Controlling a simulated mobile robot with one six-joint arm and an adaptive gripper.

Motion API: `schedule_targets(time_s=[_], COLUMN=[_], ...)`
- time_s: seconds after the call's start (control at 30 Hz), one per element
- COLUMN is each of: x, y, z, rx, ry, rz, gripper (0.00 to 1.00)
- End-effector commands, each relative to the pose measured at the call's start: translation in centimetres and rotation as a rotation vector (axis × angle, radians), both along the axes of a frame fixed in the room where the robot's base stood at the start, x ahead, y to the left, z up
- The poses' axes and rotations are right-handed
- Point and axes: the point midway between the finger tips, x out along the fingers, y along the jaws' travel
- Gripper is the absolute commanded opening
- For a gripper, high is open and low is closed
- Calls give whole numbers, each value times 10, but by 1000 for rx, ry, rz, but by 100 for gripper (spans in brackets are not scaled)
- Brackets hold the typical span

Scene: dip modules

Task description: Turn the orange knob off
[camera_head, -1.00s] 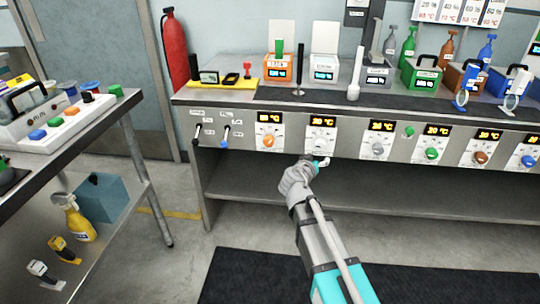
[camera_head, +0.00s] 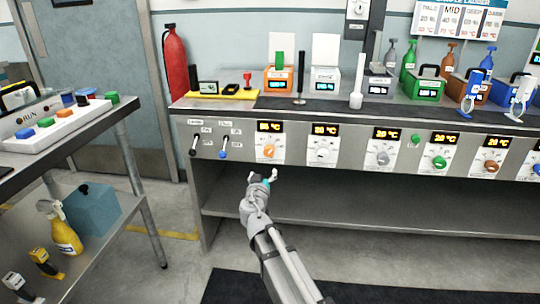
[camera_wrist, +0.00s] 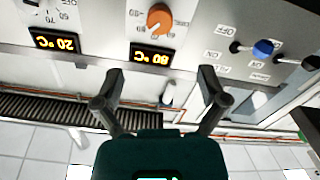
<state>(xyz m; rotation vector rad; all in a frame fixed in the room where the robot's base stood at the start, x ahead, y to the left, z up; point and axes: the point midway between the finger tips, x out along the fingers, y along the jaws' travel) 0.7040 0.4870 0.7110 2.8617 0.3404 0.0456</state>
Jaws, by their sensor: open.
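The orange knob (camera_head: 269,151) sits on a white dial plate on the front panel of the bench, under a lit display (camera_head: 269,127). In the wrist view the orange knob (camera_wrist: 159,17) is at the top middle, upside down, and its display (camera_wrist: 152,56) seems to read 80 °C. My gripper (camera_head: 264,175) is just below the orange knob's dial in the head view, apart from it. In the wrist view my gripper (camera_wrist: 160,85) has its two fingers spread wide with nothing between them.
A white knob (camera_head: 322,155) is right of the orange one, then grey (camera_head: 383,158), green (camera_head: 439,162) and brown (camera_head: 491,167) knobs. A black switch (camera_head: 194,147) and a blue switch (camera_head: 223,149) are to the left. A side cart (camera_head: 128,135) stands at the left.

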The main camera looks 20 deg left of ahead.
Motion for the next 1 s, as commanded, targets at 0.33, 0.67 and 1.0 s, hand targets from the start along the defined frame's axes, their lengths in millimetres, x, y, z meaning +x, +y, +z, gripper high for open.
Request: schedule_targets(time_s=[0.33,0.67,1.0], x=[14,57,107], y=[4,14,25], z=[0,0,0], rx=[0,0,0], ry=[0,1,1], rz=[-2,-3,-3], gripper=[92,92,92])
